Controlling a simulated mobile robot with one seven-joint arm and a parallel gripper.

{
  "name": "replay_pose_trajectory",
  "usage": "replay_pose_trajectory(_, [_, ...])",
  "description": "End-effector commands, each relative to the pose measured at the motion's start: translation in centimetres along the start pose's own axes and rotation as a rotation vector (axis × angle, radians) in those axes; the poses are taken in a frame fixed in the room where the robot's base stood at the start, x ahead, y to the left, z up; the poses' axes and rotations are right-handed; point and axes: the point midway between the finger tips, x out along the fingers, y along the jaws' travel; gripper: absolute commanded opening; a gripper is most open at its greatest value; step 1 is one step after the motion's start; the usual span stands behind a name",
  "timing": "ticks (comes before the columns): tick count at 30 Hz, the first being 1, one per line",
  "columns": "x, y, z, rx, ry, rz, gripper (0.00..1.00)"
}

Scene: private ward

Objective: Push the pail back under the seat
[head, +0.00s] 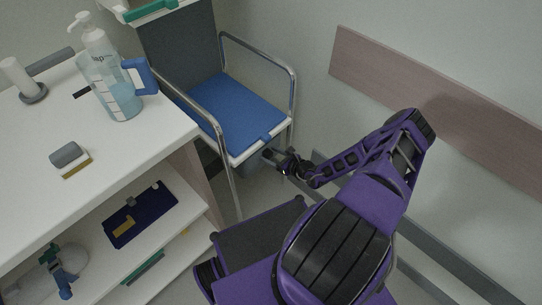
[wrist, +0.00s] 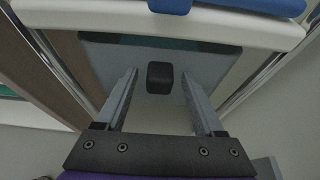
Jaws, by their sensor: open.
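The seat is a commode chair with a blue cushion (head: 235,110) and chrome arms. In the wrist view its white seat edge (wrist: 100,16) runs across the top. The grey pail (wrist: 112,62) hangs below that edge, with a dark square knob (wrist: 160,78) on its front. In the head view only a little of the pail (head: 250,169) shows under the seat. My gripper (head: 275,158) is at the chair's front edge, facing the pail. In the wrist view its fingers (wrist: 160,72) are open either side of the knob; contact cannot be told.
A white cabinet (head: 32,148) with open shelves stands left of the chair, holding a pump bottle (head: 98,45) and a measuring jug (head: 120,100). A wall rail (head: 430,100) runs along the right. Chrome chair legs (head: 228,180) flank the pail.

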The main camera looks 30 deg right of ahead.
Motion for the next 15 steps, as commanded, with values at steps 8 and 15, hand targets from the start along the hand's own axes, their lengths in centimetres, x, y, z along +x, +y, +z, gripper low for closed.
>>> replay_pose_trajectory(8, [0.07,0.01,0.02,0.000,0.000,0.000,0.65])
replay_pose_trajectory(15, [0.05,0.02,0.02,0.000,0.000,0.001,0.21])
